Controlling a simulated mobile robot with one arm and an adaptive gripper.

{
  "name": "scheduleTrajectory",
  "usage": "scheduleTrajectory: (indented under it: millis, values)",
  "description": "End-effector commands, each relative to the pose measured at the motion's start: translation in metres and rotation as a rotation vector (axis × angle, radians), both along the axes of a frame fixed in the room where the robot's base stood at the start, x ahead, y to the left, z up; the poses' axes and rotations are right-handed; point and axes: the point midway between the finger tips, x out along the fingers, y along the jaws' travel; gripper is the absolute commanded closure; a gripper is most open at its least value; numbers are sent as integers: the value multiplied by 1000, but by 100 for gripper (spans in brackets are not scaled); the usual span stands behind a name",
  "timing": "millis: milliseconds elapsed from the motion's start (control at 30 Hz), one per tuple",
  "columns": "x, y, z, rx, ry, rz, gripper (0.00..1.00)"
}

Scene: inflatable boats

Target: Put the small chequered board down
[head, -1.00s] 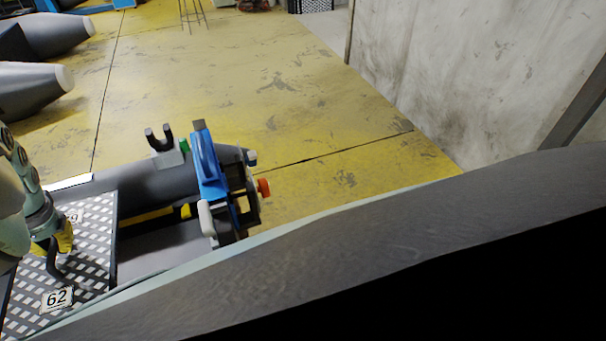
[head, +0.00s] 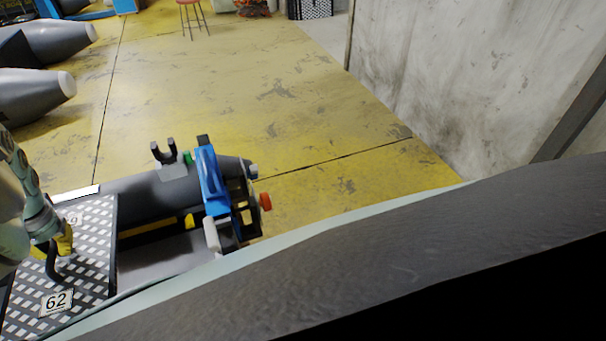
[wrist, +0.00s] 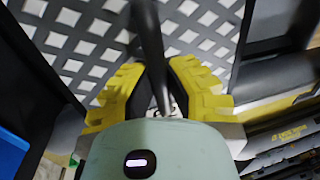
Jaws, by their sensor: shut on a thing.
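The small chequered board (head: 97,285), black and white with a "62" tag, is at the lower left of the head view. It spans the left part of the grey boat. In the wrist view the board's lattice (wrist: 75,45) fills the upper left. My gripper (head: 66,240) has yellow fingers closed around the board's dark curved handle (head: 52,266). The wrist view shows the fingers on both sides of the dark handle bar (wrist: 147,30). I cannot tell whether the board's underside touches the boat. A second number tag on it is partly hidden by my arm.
A grey boat tube (head: 140,190) runs behind the board, with a black forked holder (head: 165,152). Open yellow floor (head: 260,90) lies beyond, bounded by a pale wall (head: 470,80).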

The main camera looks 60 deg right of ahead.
Motion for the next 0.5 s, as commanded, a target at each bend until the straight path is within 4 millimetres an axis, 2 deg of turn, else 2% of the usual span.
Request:
scheduleTrajectory:
  millis: [167, 500]
  values:
    - [4, 0, 9, -1, -3, -12, 100]
    - [30, -12, 55, -4, -7, -103, 100]
